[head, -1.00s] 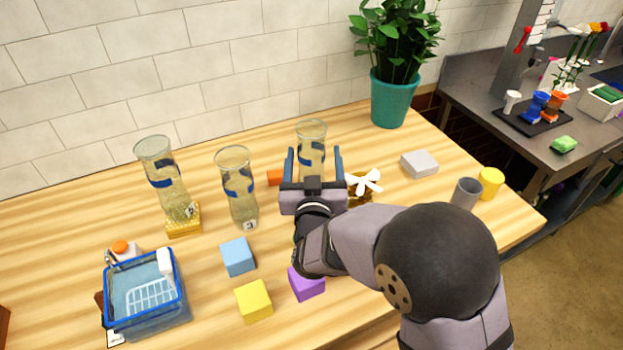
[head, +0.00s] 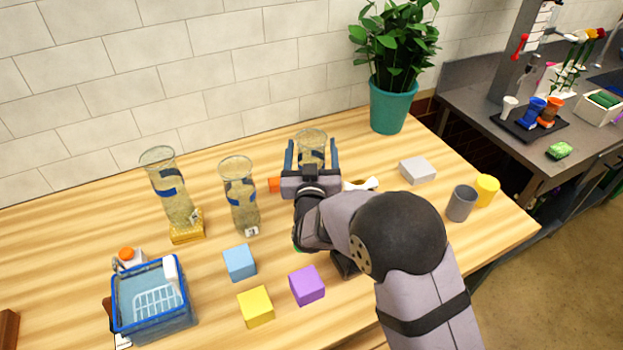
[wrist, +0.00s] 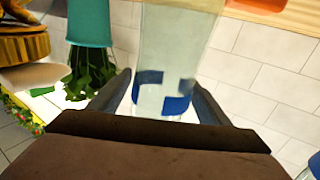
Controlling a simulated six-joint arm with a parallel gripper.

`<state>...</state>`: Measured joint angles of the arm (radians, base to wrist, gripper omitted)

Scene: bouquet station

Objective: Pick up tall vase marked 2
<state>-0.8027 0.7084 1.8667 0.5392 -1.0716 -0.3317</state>
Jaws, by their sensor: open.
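Three tall clear vases with blue bands stand on the wooden table. The far vase (head: 312,141) is upright, partly hidden by my gripper (head: 312,154); its tag is hidden. My gripper is open, its fingers on either side of that vase in the picture. In the wrist view the vase (wrist: 178,45) appears inverted, between the fingertips (wrist: 160,84); I cannot tell whether they touch it. The middle vase (head: 239,190) has a tag that looks like 3. The left vase (head: 170,190) stands by a yellow block (head: 187,232); its tag is too small to read surely.
A potted plant (head: 390,105) stands at the back right. Blue (head: 239,262), yellow (head: 256,306) and purple (head: 307,286) cubes lie in front, and a blue basket (head: 152,300) at front left. A white-and-brown object lies right of my gripper. Grey and yellow cups stand farther right.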

